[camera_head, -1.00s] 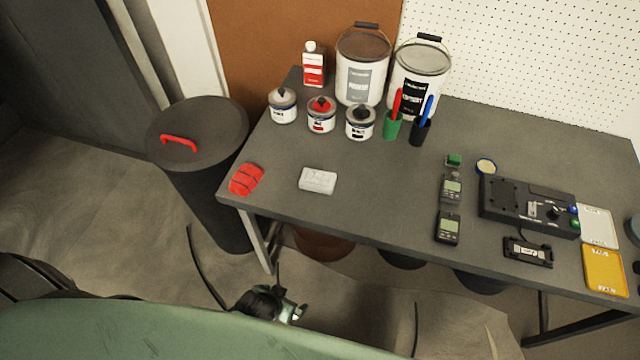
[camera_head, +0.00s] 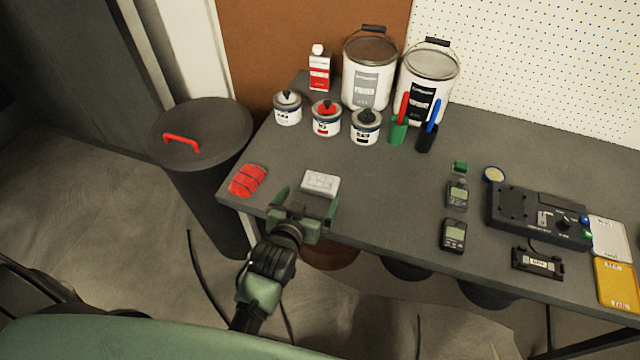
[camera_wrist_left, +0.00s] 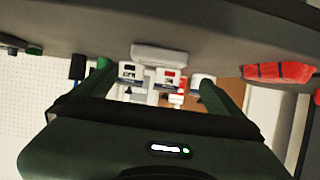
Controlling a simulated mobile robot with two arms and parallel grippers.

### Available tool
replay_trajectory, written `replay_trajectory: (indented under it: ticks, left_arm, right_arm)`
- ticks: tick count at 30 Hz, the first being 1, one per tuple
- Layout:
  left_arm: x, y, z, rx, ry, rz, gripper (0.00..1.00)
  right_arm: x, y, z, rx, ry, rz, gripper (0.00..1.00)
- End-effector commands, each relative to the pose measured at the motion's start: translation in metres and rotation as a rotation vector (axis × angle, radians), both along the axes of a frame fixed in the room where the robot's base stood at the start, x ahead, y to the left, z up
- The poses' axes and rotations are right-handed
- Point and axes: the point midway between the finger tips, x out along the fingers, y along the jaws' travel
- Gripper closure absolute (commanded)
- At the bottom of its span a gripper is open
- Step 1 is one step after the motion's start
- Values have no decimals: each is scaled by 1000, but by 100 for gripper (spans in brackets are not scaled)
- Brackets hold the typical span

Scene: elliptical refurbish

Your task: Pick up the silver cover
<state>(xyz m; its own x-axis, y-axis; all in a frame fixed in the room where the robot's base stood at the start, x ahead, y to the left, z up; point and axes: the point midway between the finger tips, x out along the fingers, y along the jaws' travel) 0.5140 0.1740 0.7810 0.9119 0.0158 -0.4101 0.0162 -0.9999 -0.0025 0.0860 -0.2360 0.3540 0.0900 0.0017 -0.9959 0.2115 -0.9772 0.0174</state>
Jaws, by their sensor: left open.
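The silver cover, a small pale grey-white block (camera_head: 321,182), lies on the dark table near its front left edge. My left gripper (camera_head: 305,204) is just in front of it at the table edge, with its jaws open and pointing toward it. In the left wrist view the cover (camera_wrist_left: 162,54) lies beyond and between the two fingers (camera_wrist_left: 155,80); I see no contact. The gripper hides part of the table edge. My right gripper is not in view.
A red folded item (camera_head: 248,180) lies left of the cover. Small tins (camera_head: 326,120), large buckets (camera_head: 370,85) and a red-white bottle (camera_head: 319,72) stand behind. Handheld meters (camera_head: 454,235) lie to the right. A dark bin (camera_head: 205,150) stands left of the table (camera_head: 380,195).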

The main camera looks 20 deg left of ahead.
Motion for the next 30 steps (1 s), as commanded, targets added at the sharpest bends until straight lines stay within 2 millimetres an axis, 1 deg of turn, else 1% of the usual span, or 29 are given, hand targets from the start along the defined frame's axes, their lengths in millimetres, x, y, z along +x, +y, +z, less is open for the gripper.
replay_trajectory:
  ticks: [2, 8, 11, 15, 18, 22, 27, 28, 29, 30]
  left_arm:
    - [9, -3, 1, -3, -26, 0, 0]
    - [30, -3, -8, -2, -33, -1, 0]
    - [39, -2, -15, -2, -30, -1, 0]
    - [56, -1, -30, -2, -29, -1, 0]
    - [68, -2, -34, -2, -32, -1, 0]
    - [74, -1, -37, -2, -30, -1, 0]
    - [74, -1, -37, -2, -30, -1, 0]
    - [74, -1, -37, -2, -30, -1, 3]
    - [74, -1, -37, -2, -30, -1, 11]
    - [74, -1, -37, -2, -30, -1, 22]
  right_arm:
    - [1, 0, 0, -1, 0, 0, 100]
    - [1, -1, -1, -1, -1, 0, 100]
    - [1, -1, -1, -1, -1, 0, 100]
    - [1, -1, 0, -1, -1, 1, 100]
    - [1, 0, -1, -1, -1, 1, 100]
    - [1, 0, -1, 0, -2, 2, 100]
    - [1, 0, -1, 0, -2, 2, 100]
    - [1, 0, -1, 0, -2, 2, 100]
    - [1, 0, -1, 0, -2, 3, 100]
    - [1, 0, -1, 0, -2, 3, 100]
